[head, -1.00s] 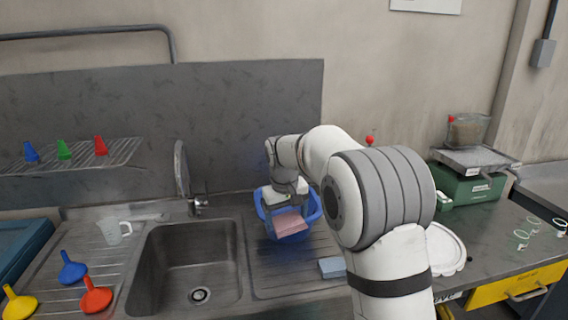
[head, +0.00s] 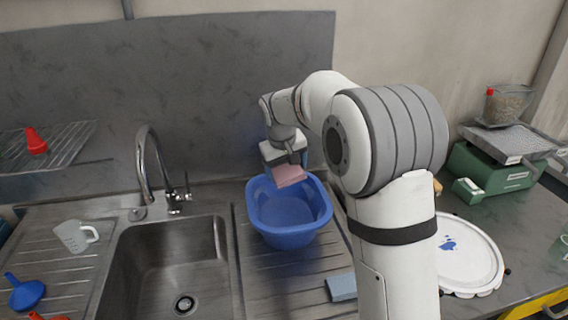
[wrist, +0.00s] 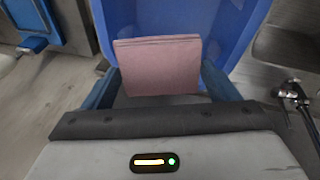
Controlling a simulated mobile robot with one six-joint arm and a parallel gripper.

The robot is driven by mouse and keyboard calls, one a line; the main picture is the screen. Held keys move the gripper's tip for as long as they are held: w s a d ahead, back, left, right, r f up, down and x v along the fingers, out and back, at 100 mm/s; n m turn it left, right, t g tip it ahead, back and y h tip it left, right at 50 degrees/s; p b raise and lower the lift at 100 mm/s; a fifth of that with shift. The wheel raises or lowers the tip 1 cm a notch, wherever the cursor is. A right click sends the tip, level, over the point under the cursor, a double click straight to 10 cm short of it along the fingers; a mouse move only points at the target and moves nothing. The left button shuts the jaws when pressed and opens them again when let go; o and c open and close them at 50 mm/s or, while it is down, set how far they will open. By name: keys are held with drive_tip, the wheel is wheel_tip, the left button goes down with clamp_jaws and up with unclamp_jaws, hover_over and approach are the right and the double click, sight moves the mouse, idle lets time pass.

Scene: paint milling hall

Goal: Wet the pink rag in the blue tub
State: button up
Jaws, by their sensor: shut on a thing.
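The pink rag (head: 289,175) is a flat folded piece, held by my gripper (head: 286,163) above the back part of the blue tub. In the wrist view the rag (wrist: 157,66) sits between the two fingers of my gripper (wrist: 160,88), which is shut on it. The blue tub (head: 287,238) stands on the ribbed drainboard right of the sink; its inside walls show blue in the wrist view (wrist: 225,28). I cannot tell whether the tub holds water. The rag appears clear of the tub floor.
The steel sink (head: 170,270) with its curved tap (head: 150,165) is left of the tub. A blue-grey sponge-like block (head: 341,287) lies in front right of it. A measuring jug (head: 75,236) is at left. A white round lid (head: 468,262) and a green scale (head: 490,172) are at right.

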wheel_tip(320, 180, down, 9)
drive_tip(key=b, duration=0.6)
drive_tip(key=shift+f, duration=0.15)
drive_tip(key=shift+s, duration=0.1)
idle(0.4)
drive_tip(key=shift+r+p, duration=2.5)
drive_tip(key=shift+r, duration=1.4)
drive_tip(key=shift+r+p, duration=1.45)
drive_tip(key=shift+r, duration=0.55)
drive_tip(key=shift+s+a+f, duration=0.1)
drive_tip(key=shift+f, duration=0.05)
